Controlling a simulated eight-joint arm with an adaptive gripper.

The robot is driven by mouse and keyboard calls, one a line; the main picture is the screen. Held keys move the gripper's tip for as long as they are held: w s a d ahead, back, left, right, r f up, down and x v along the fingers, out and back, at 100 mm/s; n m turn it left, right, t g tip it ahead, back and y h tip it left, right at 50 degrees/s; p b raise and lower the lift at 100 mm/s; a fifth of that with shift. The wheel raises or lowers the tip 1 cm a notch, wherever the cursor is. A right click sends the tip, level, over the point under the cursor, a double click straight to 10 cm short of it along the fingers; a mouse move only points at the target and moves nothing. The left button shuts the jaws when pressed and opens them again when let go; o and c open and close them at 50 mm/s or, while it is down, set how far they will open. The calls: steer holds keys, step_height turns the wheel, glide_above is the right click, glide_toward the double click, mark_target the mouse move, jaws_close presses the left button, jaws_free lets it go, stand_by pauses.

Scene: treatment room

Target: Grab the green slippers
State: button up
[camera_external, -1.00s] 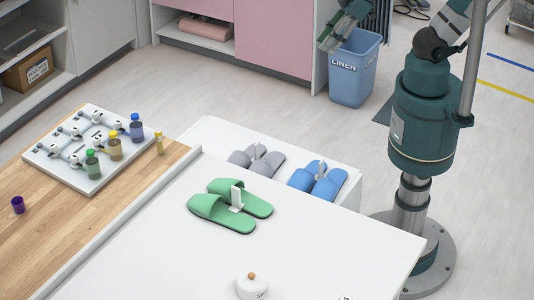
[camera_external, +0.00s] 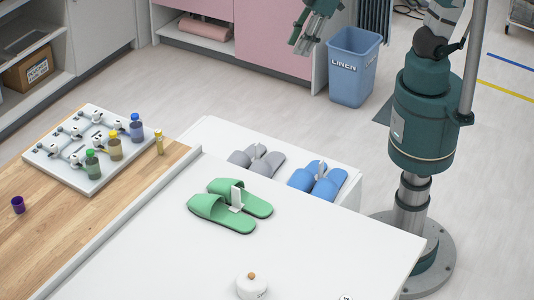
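The green slippers (camera_external: 222,215) lie side by side on the white tabletop (camera_external: 330,250). A small white upright piece stands between them. My gripper (camera_external: 298,45) is at the top of the view, in the air in front of the pink cabinet, far from the slippers. Its fingers point down and look spread a little apart, with nothing visible between them.
Grey slippers (camera_external: 257,160) and blue slippers (camera_external: 318,180) sit on a white surface behind the green pair. A white pot with a wooden knob (camera_external: 252,287) stands at the front. A rack with bottles (camera_external: 90,150) is on the left. A blue linen bin (camera_external: 353,68) stands on the floor.

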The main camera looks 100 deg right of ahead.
steer(key=w+a+f+n+g, duration=0.1)
steer(key=w+a+n, duration=0.1)
steer(key=w+a, duration=0.65)
steer(key=n+g+p, duration=0.2)
steer(key=n+g, duration=0.2)
glide_above(236, 188)
steer(key=shift+h, duration=0.3)
steer(key=f, duration=2.1)
steer(key=shift+d+f, duration=0.25)
steer(key=shift+f, duration=0.15)
steer(key=shift+f, duration=1.3)
steer(key=shift+a+f, duration=0.1)
steer(key=shift+f, duration=2.5)
